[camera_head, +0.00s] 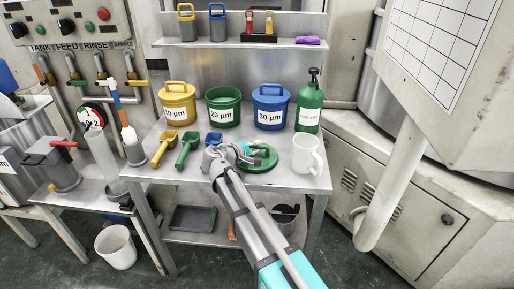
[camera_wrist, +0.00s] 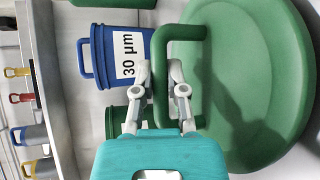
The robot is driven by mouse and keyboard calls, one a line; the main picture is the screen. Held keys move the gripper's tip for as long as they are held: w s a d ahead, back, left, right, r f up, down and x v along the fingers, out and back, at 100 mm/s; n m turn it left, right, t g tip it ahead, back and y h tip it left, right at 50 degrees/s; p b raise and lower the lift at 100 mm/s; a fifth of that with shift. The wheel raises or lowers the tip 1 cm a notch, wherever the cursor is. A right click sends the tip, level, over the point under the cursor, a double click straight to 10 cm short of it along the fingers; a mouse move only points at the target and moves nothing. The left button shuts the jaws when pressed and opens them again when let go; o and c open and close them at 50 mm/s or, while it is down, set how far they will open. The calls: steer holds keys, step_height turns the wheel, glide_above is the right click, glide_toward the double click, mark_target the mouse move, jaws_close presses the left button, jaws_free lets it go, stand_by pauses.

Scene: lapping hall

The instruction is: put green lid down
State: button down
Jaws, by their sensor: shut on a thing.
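The green lid (camera_head: 262,159) is a round disc with a bar handle. In the head view it is at the front middle of the steel table, partly hidden by my gripper (camera_head: 243,151). In the wrist view the lid (camera_wrist: 245,75) fills the right side, and my gripper (camera_wrist: 163,95) is shut on its handle (camera_wrist: 184,32). I cannot tell whether the lid touches the tabletop. The open green 20 µm bucket (camera_head: 224,108) stands at the back of the table, between the lidded yellow 10 µm bucket (camera_head: 177,105) and the lidded blue 30 µm bucket (camera_head: 270,108).
A white pitcher (camera_head: 306,154) stands close right of the lid, with a green bottle (camera_head: 309,104) behind it. Yellow (camera_head: 164,146), green (camera_head: 187,149) and blue (camera_head: 213,139) scoops lie to the left. A shelf (camera_head: 239,43) runs above the buckets.

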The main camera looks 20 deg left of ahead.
steer(key=c, duration=0.7)
jaws_free()
steer(key=shift+f, duration=0.1)
steer(key=shift+s+r, duration=0.1)
steer(key=shift+r, duration=0.1)
steer(key=p+v, duration=0.3)
steer(key=v, duration=0.9)
steer(key=shift+f, duration=0.15)
